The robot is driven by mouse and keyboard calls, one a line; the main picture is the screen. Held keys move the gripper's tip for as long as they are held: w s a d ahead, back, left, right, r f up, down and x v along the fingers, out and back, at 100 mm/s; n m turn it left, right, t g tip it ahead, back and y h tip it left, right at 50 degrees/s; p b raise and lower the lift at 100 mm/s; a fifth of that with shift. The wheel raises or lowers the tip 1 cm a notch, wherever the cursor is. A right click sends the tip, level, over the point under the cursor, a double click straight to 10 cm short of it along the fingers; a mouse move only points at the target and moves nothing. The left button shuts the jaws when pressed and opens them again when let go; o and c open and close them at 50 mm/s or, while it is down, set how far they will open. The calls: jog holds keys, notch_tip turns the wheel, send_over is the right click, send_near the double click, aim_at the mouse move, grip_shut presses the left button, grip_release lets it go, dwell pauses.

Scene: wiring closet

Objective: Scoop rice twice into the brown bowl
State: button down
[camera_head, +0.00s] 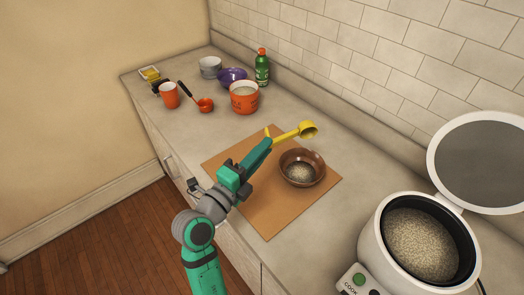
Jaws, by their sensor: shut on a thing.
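The brown bowl (314,180) stands upright on a brown board, with some pale rice in its bottom. My gripper (268,140) is shut on the handle of a yellow scoop (308,129). It holds the scoop in the air, appearing just behind and above the bowl in the picture. The scoop's cup faces sideways, and I cannot tell whether any rice is in it. The open rice cooker (373,246) is at the lower right, with much rice (422,243) inside.
The board (268,222) lies on the grey counter. The cooker's lid (482,162) stands raised. At the back left are an orange pot (244,103), red ladle (205,104), orange cup (170,97), purple bowl (231,76), grey pot (210,67) and green bottle (262,70).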

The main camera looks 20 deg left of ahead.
jog(key=w+a+r+n+g+h, duration=0.2)
jog(key=w+r+n+g, duration=0.3)
jog(key=n+g, duration=0.5)
jog(key=g, duration=0.3)
jog(key=shift+a+r+g, duration=0.3)
jog(key=shift+a, duration=0.05)
dwell(0.6)
jog(key=shift+w, duration=0.15)
